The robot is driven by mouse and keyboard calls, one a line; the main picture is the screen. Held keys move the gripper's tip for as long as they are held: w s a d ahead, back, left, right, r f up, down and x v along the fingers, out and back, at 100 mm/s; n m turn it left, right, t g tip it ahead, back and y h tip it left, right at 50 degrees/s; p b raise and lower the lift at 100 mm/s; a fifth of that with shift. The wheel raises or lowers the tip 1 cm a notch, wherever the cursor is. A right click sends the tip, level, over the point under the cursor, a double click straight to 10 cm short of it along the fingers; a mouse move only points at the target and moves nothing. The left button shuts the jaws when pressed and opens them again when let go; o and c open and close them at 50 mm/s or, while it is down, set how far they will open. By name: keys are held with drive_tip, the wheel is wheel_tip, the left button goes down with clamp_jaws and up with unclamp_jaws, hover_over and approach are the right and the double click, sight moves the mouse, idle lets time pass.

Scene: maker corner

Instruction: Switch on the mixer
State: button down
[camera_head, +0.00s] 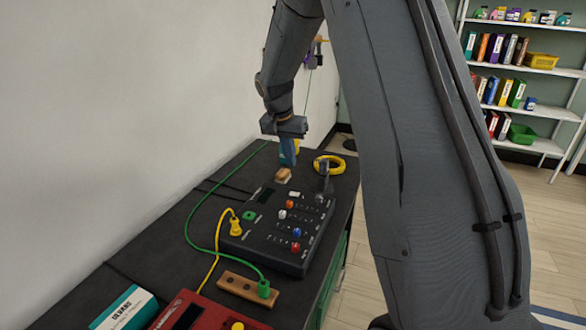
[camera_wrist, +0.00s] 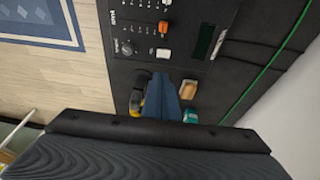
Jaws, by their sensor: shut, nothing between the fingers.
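The mixer (camera_head: 268,238) is a black panel with coloured knobs, a small dark display (camera_head: 265,195) and a green button-like part (camera_head: 249,215), lying on the dark bench. My gripper (camera_head: 287,163) points down beyond the mixer's far end, shut and empty, above a small tan block (camera_head: 283,175). In the wrist view its blue fingers (camera_wrist: 164,82) are together, just below the mixer's edge.
A dark upright object (camera_head: 322,178) and a yellow cable coil (camera_head: 330,164) stand near the far end. Green (camera_head: 193,228) and yellow cables run along the left. A wooden socket block (camera_head: 246,291) and red box (camera_head: 200,314) are in front. The wall borders the left.

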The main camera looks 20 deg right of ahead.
drive_tip(key=p, duration=0.3)
hover_over(298, 193)
drive_tip(key=a, duration=0.1)
drive_tip(key=f, duration=1.1)
drive_tip(key=shift+s, duration=0.35)
drive_tip(key=shift+f, duration=0.7)
